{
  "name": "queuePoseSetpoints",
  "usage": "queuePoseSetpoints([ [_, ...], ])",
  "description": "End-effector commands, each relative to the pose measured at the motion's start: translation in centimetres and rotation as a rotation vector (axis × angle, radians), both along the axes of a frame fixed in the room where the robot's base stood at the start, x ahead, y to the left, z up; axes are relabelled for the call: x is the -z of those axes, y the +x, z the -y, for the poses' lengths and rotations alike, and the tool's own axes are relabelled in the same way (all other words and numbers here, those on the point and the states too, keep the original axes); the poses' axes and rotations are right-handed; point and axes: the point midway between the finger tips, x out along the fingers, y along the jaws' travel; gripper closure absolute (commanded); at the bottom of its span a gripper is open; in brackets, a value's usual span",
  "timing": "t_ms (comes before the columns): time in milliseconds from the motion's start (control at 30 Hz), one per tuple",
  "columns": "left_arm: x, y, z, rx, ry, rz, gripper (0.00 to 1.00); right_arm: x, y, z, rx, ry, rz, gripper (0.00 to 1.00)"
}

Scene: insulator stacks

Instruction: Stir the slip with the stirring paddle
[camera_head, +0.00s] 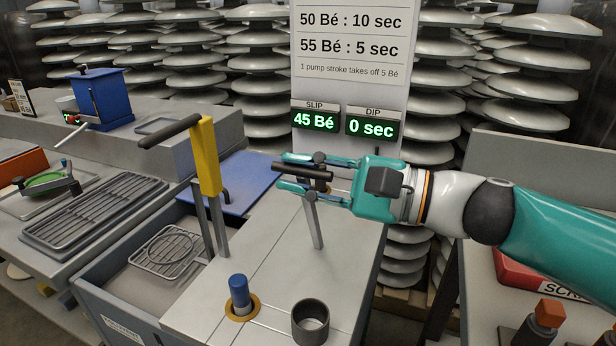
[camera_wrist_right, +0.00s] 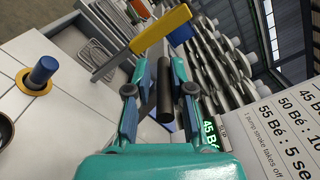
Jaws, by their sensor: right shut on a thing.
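My right gripper (camera_head: 290,172) is shut on the black crossbar handle of the stirring paddle (camera_head: 303,171). The paddle's grey shaft (camera_head: 314,222) runs down, slightly tilted, to the grey tiled worktop. The paddle's lower end and the slip itself cannot be made out. In the right wrist view the dark handle (camera_wrist_right: 165,92) lies between the two fingers (camera_wrist_right: 158,85). A display marked SLIP (camera_head: 315,120) reads 45 Bé. My left gripper is not in view.
A yellow lever (camera_head: 206,157) with a black grip stands left of the paddle. A blue peg in an orange ring (camera_head: 240,295) and a dark cup (camera_head: 310,322) are at the front. A sign (camera_head: 350,45) and insulator stacks (camera_head: 435,85) stand behind.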

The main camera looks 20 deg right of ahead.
Motion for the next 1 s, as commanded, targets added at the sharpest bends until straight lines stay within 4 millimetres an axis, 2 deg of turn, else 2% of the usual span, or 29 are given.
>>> queuePoseSetpoints([
  [400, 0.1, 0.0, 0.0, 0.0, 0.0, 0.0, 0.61, 0.1, 0.0, 0.0, 0.003, -0.01, 0.006, 1.0],
  [433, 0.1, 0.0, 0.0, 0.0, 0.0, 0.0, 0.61, 0.1, 0.0, 0.0, 0.003, -0.01, 0.006, 0.73],
  [500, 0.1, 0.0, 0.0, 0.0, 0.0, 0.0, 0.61, 0.1, 0.0, 0.0, 0.003, -0.009, 0.005, 0.61],
  [833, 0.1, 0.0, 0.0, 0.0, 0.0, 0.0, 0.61, 0.1, -0.1, 0.0, 0.001, -0.006, 0.004, 0.61],
  [1000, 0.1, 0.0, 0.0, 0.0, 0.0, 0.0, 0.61, 0.1, -0.9, 1.0, 0.005, -0.006, 0.004, 0.61],
])
